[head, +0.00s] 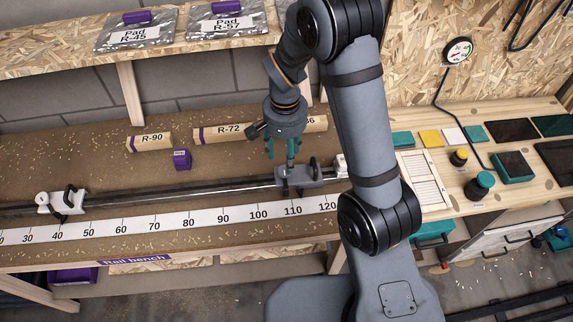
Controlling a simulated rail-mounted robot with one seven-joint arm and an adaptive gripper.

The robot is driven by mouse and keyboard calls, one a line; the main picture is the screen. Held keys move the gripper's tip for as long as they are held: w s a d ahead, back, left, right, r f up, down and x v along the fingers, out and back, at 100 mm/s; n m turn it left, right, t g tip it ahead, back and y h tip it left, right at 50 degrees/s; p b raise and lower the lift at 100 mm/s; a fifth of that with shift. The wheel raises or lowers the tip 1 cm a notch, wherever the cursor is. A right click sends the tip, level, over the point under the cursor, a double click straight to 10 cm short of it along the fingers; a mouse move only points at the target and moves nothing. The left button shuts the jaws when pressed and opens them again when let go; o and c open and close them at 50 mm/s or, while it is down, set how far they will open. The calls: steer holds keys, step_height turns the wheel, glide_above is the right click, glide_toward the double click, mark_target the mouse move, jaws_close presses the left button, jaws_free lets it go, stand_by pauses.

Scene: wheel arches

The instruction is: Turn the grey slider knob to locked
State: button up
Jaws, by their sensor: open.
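The grey slider (322,176) sits on the metal rail (185,190), near the 110 to 120 marks. A small dark upright part, seemingly its knob (313,164), stands on it; its setting is too small to read. My gripper (281,156) points down with teal fingers apart, just above and behind the left end of the grey slider. I see nothing between the fingers. I cannot tell whether a fingertip touches the slider. My arm hides the area just right of the slider.
A white slider (62,203) with a black handle sits on the rail at left. A purple block (181,159) and rolls R-90 (149,143) and R-72 (222,134) lie behind the rail. A white scale (170,222) runs in front. A shelf (70,52) overhangs at upper left.

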mark_target(284, 170)
steer(key=f, duration=0.4)
steer(key=shift+s+a+f+p, duration=0.1)
steer(key=shift+a+f+p, duration=0.15)
steer(key=shift+a+p, duration=0.05)
steer(key=shift+d+f, duration=0.1)
steer(key=shift+f, duration=0.65)
steer(key=shift+c, duration=1.4)
steer(key=c, duration=0.9)
